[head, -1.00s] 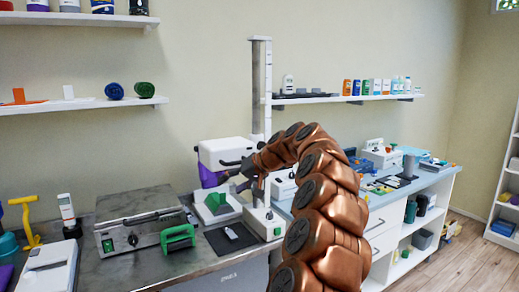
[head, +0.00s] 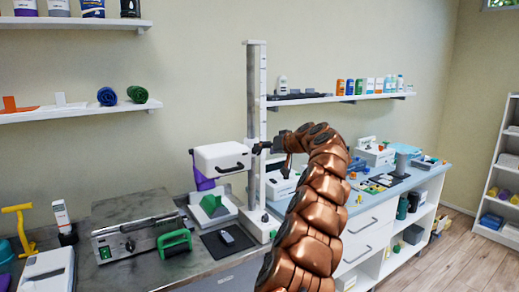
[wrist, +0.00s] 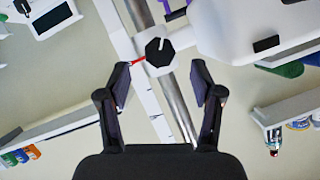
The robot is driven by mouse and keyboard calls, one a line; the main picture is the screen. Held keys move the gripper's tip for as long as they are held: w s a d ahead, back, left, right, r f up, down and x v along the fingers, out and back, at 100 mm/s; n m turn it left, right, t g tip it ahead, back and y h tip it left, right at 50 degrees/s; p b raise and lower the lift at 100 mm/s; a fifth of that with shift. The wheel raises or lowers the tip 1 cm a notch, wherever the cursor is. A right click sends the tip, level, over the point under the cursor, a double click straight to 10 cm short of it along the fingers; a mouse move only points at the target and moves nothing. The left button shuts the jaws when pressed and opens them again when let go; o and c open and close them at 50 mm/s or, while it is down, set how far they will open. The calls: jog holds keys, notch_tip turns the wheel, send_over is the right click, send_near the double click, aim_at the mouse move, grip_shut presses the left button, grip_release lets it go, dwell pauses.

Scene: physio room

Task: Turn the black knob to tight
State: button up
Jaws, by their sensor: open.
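The black knob (wrist: 159,51) shows in the wrist view as a many-sided disc with a notch in it, on the white upright column (wrist: 123,45). A red mark (wrist: 137,63) lies beside it. In the head view the column (head: 256,90) stands upright, with a white box-shaped head (head: 220,157) to its left. My gripper (wrist: 160,80) is open and empty; the knob lies just beyond and between its fingertips, apart from them. In the head view my gripper (head: 272,147) is at the right side of the column, and the knob is hard to make out.
A wall shelf (head: 340,99) with bottles is behind my arm. A second bench (head: 375,200) with drawers stands to the right.

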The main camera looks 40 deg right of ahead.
jog(key=shift+p+x, duration=0.9)
jog(key=shift+x, duration=1.65)
jog(key=shift+c, duration=0.2)
jog(key=c, duration=1.1)
